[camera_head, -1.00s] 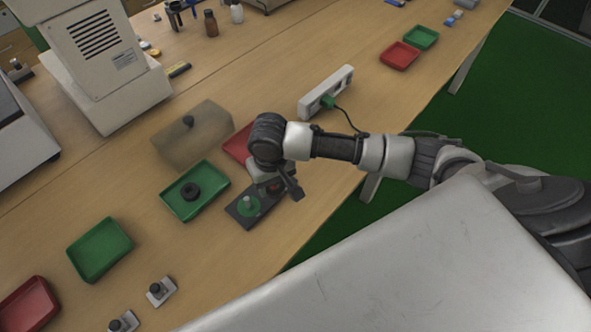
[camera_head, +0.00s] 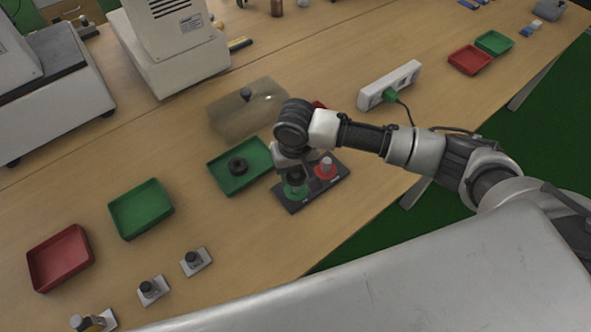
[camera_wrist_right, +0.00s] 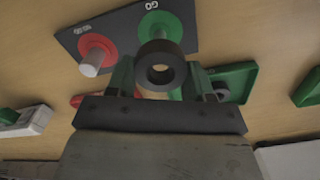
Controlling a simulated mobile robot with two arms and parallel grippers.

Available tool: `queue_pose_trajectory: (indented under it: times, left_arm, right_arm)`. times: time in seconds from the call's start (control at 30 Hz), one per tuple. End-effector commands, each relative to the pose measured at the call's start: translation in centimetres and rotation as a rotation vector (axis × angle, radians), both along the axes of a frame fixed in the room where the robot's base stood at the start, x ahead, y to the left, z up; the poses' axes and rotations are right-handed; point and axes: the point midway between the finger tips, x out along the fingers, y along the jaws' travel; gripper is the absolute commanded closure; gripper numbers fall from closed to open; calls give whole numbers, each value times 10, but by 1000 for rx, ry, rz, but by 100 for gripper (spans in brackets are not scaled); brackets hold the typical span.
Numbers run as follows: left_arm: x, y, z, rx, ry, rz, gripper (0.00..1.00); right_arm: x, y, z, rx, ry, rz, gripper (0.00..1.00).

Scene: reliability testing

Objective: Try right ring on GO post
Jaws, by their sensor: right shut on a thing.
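The dark gauge plate (camera_head: 309,194) has a green-based GO post (camera_head: 295,190) and a red-based post (camera_head: 325,168). The GO post (camera_wrist_right: 158,24) and red post (camera_wrist_right: 95,60) also show in the right wrist view. My right gripper (camera_head: 293,166) is over the GO side, shut on a black ring (camera_wrist_right: 160,69). In the right wrist view the ring overlaps the GO post's tip; I cannot tell whether it is around it. A second black ring (camera_head: 238,166) lies in a green tray (camera_head: 223,183). My left gripper is not in view.
A clear box (camera_head: 228,122) stands behind the ring's tray. Another green tray (camera_head: 140,208), a red tray (camera_head: 60,258) and small fixtures (camera_head: 196,261) are at left. A power strip (camera_head: 390,85) is at right. Bare table lies in front of the plate.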

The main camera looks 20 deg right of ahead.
Motion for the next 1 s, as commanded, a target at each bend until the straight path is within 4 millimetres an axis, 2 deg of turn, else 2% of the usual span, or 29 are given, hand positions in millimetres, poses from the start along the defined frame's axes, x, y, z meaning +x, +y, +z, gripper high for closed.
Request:
queue_pose_trajectory:
  times: [0.1, 0.53, 1.0]
  left_arm:
    - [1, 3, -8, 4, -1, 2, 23]
    - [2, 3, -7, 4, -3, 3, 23]
    - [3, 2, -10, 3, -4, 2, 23]
  right_arm:
    - [0, 0, -6, 0, -1, 0, 71]
    - [0, 0, -5, 0, 0, 0, 71]
    - [0, 0, -17, 0, 1, -1, 71]
